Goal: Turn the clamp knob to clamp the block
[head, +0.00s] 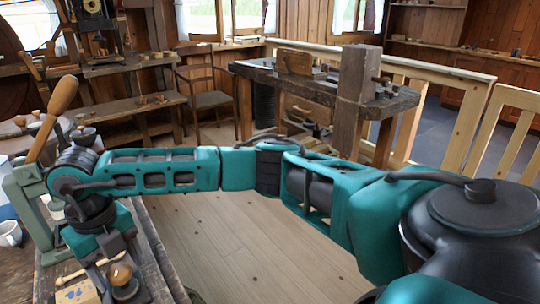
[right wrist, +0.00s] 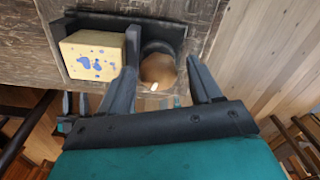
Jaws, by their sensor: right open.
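The pale yellow block with blue paint marks (right wrist: 92,55) sits in a dark clamp frame (right wrist: 120,22) on the bench. In the head view the block (head: 80,293) shows at the lower left. The round brown clamp knob (right wrist: 158,68) is right of the block and has a small white mark near its lower edge. My right gripper (right wrist: 162,72) is open, its two fingers on either side of the knob. I cannot tell whether they touch it. In the head view the knob (head: 121,274) shows below my right gripper (head: 120,262). My left gripper is not clearly seen.
A green lever press with a wooden handle (head: 53,119) stands on the bench (head: 160,275), left of my right wrist. A white mug (head: 10,233) is at the far left. A light wooden tool (head: 90,268) lies near the block. Open plank floor (head: 240,260) lies right of the bench.

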